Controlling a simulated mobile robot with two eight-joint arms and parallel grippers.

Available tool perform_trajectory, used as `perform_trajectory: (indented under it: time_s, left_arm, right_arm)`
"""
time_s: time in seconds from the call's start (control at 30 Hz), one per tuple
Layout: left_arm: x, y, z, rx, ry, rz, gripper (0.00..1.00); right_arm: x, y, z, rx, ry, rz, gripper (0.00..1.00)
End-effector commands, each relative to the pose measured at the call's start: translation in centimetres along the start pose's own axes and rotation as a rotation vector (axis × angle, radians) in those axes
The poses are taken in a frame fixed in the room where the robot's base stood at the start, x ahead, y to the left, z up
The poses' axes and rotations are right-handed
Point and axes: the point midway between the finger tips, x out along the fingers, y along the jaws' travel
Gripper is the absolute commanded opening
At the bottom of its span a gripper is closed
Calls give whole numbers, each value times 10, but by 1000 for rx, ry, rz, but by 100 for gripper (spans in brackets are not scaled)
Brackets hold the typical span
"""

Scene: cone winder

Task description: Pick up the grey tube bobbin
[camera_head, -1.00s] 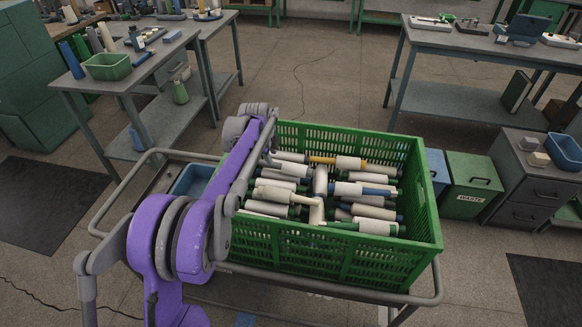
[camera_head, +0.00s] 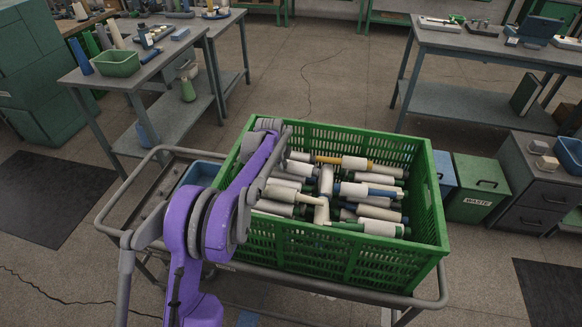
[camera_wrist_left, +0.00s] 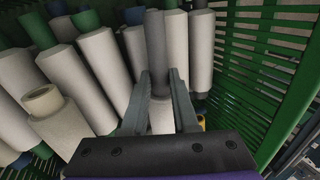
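A grey tube (camera_wrist_left: 155,42) shows in the left wrist view among pale wound bobbins, with a white wound part (camera_wrist_left: 161,115) nearer the camera. My left gripper (camera_wrist_left: 160,74) has its two fingers apart, one on each side of this tube. I cannot tell whether the fingers touch it. In the head view my left arm reaches over the left end of the green crate (camera_head: 432,240), and its fingers are hidden there. The grey tube cannot be picked out in the head view. My right gripper is not in view.
Several pale bobbins with coloured tubes (camera_head: 380,228) lie crossed in the crate, which stands on a grey trolley (camera_head: 440,290). The slatted crate wall (camera_wrist_left: 262,70) is close right of the gripper. A green waste bin (camera_head: 476,190) stands to the right.

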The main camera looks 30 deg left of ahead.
Motion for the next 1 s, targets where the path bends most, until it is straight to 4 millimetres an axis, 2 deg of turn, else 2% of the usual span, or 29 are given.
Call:
perform_trajectory:
  time_s: [0.03,0.1,0.13,0.57,0.67,1.0]
  left_arm:
    - [0,0,0,0,0,0,14]
    - [0,0,0,0,0,0,1]
    - [0,0,0,0,0,0,0]
    - [-4,-2,0,0,0,0,0]
    - [-15,-6,0,0,0,0,0]
    - [-76,-31,0,0,0,0,0]
  right_arm:
    - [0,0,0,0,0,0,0]
    - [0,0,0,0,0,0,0]
    - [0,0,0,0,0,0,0]
    - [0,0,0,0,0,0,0]
    - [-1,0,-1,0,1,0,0]
    - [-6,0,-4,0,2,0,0]
